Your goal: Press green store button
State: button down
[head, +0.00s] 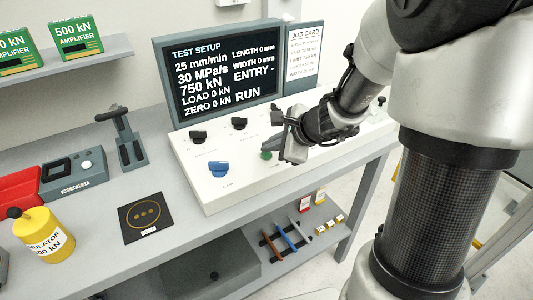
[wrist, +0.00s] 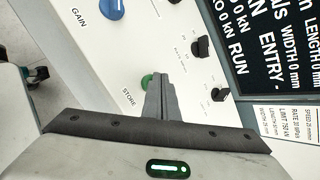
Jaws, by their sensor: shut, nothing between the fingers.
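The green store button (head: 266,155) is on the front part of the white control panel (head: 200,185), right of a blue knob (head: 218,169). In the wrist view the green button (wrist: 147,81) shows beside the "STORE" label, partly hidden by my fingers. My gripper (head: 276,148) is over the panel, its shut, empty fingers close to the button. The fingertips (wrist: 159,78) overlap the button's edge in the wrist view. I cannot tell whether they touch it.
Black knobs (head: 239,123) stand behind the button, in front of a screen (head: 220,70) reading "TEST SETUP" and "RUN". The blue knob is labelled "GAIN" in the wrist view. A yellow cylinder (head: 46,236) and a black mat (head: 133,222) are on the bench at left.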

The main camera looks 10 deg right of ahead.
aim_at(270, 156)
jog(key=shift+f+b, duration=0.3)
dwell(0.5)
jog(key=shift+r+p, duration=0.75)
jog(key=shift+r, duration=0.2)
jog(key=shift+r, duration=0.1)
notch_tip(270, 156, up, 5)
jog(key=p, duration=0.4)
dwell(0.4)
